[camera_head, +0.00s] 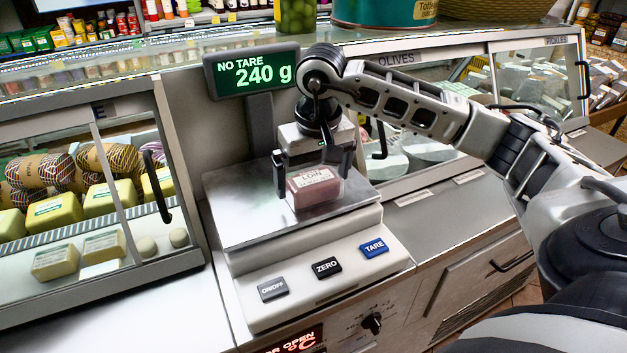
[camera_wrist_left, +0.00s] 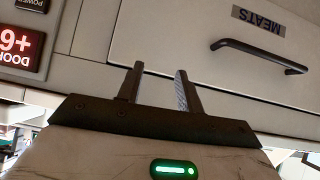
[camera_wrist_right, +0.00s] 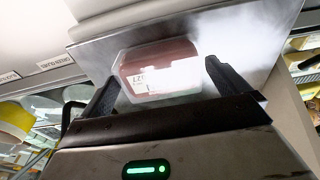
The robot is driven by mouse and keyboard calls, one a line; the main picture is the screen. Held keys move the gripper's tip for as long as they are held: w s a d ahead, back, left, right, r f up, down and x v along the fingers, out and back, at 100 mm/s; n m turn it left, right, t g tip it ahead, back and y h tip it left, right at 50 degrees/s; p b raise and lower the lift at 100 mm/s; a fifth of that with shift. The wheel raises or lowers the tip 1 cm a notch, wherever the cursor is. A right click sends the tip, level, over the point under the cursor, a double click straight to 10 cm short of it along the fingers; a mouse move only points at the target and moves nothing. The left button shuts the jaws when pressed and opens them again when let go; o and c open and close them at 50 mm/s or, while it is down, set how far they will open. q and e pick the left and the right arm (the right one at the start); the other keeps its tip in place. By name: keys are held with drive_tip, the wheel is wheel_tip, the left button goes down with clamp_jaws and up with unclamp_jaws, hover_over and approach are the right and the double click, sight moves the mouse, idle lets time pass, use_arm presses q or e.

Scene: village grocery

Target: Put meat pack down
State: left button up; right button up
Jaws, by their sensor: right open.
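The meat pack (camera_head: 314,187), a clear pack of pink meat with a white label reading "LOIN", rests on the steel pan of the scale (camera_head: 240,205). The scale display (camera_head: 252,74) reads "NO TARE 240 g". My right gripper (camera_head: 313,178) is open above the pan, with a finger on either side of the pack. In the right wrist view the pack (camera_wrist_right: 160,70) lies between and beyond the open fingers (camera_wrist_right: 165,90), on the shiny pan. My left gripper (camera_wrist_left: 158,88) is outside the head view; its fingers stand apart with nothing between them.
In the left wrist view a drawer labelled "MEATS" (camera_wrist_left: 190,40) with a dark handle (camera_wrist_left: 258,57) is close by. Black ON/OFF, ZERO and blue TARE buttons (camera_head: 374,248) line the scale's front. A glass cheese case (camera_head: 90,200) stands left, an olives case (camera_head: 420,140) right.

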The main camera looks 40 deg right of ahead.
sight(317, 182)
wheel_tip(317, 182, up, 10)
drive_tip(key=s, duration=0.1)
drive_tip(key=shift+a+r, duration=0.15)
drive_tip(key=shift+r, duration=0.05)
drive_tip(key=shift+s, duration=0.1)
idle(0.3)
